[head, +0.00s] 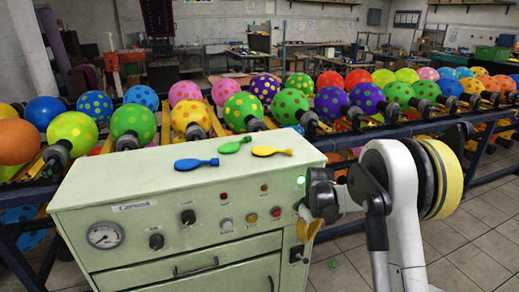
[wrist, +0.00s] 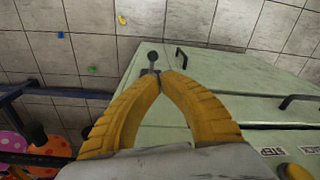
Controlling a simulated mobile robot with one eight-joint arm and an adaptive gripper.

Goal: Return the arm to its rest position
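My arm (head: 398,200) reaches in from the right to the right end of the pale green cabinet (head: 150,190) in the head view. My gripper (head: 304,236) hangs fingers down beside the cabinet's front right corner. In the wrist view, the two yellow fingers of my gripper (wrist: 160,73) come together at their tips. No balloon is between them. A dark round-ended fitting (wrist: 152,57) shows right at the tips; I cannot tell if they touch it. A similar black fitting (head: 298,255) sits just below the fingers in the head view.
Blue (head: 196,164), green (head: 235,145) and yellow (head: 272,151) flat balloons lie on the cabinet top. A green light (head: 300,180) glows near my wrist. Racks of inflated balloons (head: 288,106) stand behind. Tiled floor (head: 470,235) at right is mostly clear, with small scraps.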

